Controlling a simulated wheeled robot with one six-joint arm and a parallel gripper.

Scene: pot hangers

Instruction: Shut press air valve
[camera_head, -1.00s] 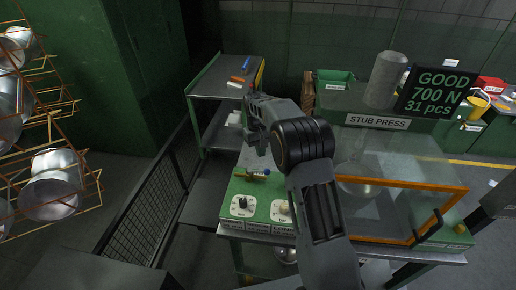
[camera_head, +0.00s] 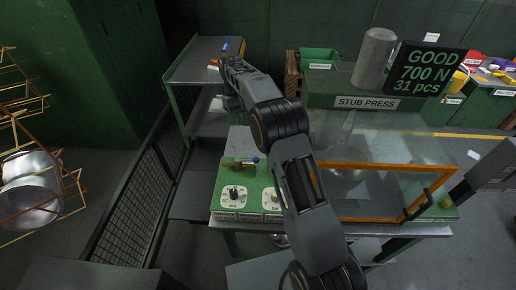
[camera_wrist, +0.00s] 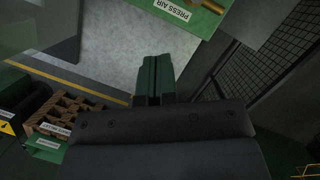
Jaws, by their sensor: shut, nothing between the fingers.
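The handle's exact angle is too small to tell. In the wrist view the "PRESS AIR" label (camera_wrist: 172,8) shows at the top edge. A bit of brass-coloured metal (camera_wrist: 212,5) is cut off by the frame beside it. My gripper (camera_head: 232,104) is beyond the valve and apart from it, over the grey plate behind the panel. Its fingers (camera_wrist: 152,72) are closed together and empty.
Two white dial plates, one with a black knob (camera_head: 234,194), sit in front of the valve. The stub press with its orange-framed guard (camera_head: 385,167) stands to the right. A mesh fence (camera_head: 135,200) and a shelf cart (camera_head: 196,66) are to the left.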

